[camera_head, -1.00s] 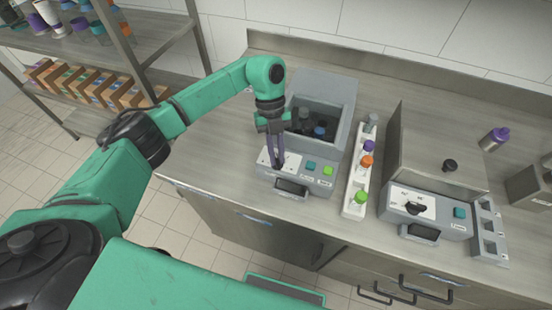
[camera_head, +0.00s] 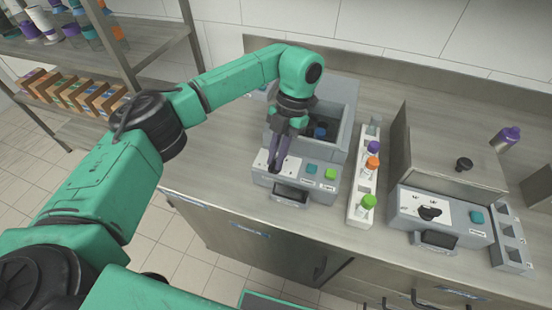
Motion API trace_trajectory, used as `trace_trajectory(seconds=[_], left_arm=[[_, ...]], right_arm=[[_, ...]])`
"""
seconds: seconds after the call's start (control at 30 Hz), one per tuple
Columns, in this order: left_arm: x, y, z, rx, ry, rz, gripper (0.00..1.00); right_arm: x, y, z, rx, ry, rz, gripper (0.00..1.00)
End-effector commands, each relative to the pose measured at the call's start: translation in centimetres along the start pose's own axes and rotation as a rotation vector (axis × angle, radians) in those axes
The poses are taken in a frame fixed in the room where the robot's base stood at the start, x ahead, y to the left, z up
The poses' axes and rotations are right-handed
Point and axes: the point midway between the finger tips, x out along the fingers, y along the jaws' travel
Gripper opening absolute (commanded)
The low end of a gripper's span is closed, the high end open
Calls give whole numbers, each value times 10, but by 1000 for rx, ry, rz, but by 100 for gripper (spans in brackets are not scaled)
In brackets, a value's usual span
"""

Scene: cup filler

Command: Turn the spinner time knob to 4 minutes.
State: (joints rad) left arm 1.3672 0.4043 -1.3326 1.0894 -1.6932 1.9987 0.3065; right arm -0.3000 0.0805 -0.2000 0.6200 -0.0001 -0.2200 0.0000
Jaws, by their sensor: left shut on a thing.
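My left gripper (camera_head: 277,167) points down at the white dial plate (camera_head: 262,160) on the front panel of the left grey machine (camera_head: 345,110). Its dark fingers are shut on the knob there, which they mostly hide. The knob's pointer and setting cannot be read. A teal button (camera_head: 311,169) and a green button (camera_head: 331,174) sit right of the dial, with a dark display (camera_head: 290,195) below. The machine's top is an open well with dark parts and a blue-topped piece (camera_head: 320,131) inside. My right gripper is not in view.
A white rack (camera_head: 356,212) with purple, orange and green-capped vials stands right of the machine. Further right is another grey machine (camera_head: 407,207) with a black knob (camera_head: 430,213) and a raised lid. A purple-capped bottle (camera_head: 508,137) stands behind. Shelves stand at the left.

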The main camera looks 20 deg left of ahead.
Motion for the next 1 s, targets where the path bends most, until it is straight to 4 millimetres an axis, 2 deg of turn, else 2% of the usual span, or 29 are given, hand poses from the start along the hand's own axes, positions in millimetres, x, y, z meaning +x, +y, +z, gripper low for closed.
trace_trajectory(seconds=[0.4, 0.9, 0.93, 1.0], left_arm=[[-2, -1, 0, 174, -6, 72, 0], [-3, -1, 0, 193, -6, 80, 0], [-3, -1, 0, 193, -6, 80, 19], [-2, -1, 0, 193, -6, 80, 45]], right_arm=[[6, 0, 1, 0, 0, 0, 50], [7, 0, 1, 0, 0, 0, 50], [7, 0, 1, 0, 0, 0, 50], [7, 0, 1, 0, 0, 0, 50]])
